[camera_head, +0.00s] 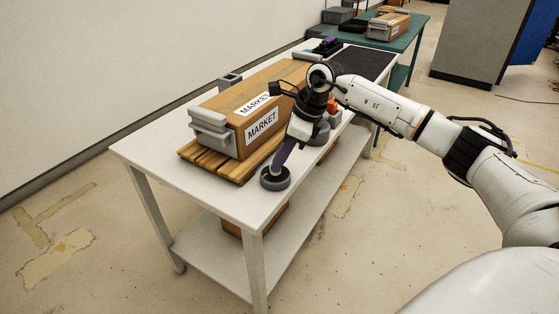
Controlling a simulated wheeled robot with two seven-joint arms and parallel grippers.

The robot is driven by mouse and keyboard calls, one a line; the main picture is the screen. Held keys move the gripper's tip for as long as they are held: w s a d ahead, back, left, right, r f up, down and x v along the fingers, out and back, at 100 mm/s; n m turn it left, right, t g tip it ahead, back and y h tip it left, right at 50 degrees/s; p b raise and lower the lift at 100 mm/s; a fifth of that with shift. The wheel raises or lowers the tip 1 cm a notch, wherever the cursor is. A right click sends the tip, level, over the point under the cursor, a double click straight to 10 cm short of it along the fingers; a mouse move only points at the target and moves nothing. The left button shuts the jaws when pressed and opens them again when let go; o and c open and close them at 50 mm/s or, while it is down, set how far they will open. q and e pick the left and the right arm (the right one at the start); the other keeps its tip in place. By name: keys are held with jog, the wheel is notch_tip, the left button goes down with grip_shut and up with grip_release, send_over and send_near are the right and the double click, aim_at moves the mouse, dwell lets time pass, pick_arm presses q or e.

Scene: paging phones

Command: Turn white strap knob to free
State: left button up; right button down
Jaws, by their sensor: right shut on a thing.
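My right gripper (301,122) is dark and reaches over the front side of the white table from the right. It is shut on a purple handle (285,153), which slants down toward a dark grey round piece (275,179) near the table's front edge. I cannot tell whether the handle and the round piece are joined. Grey rounded parts (321,133) show just right of the gripper, partly hidden by it. I cannot make out a white strap knob clearly. My left gripper is not in view.
A wooden box (218,108) with MARKET labels and a light grey end handle (211,131) sits on a slatted wooden board (205,161) on the white table (150,151). A dark mat (365,62) covers its far end. A green table (406,38) stands behind.

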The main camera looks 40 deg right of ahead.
jog(key=shift+w+d+n+g+y, duration=0.1)
jog(key=shift+n+g+y, duration=0.25)
jog(key=shift+n, duration=0.8)
jog(key=shift+w+d+n+g+y, duration=0.15)
jog(key=shift+n+g, duration=0.3)
jog(key=shift+n, duration=0.7)
jog(key=c, duration=1.8)
grip_release()
jog(key=shift+c, duration=0.2)
jog(key=shift+a, duration=0.1)
jog(key=shift+r, duration=0.1)
jog(key=v, duration=1)
jog(key=shift+b, duration=0.3)
jog(key=shift+r, duration=0.1)
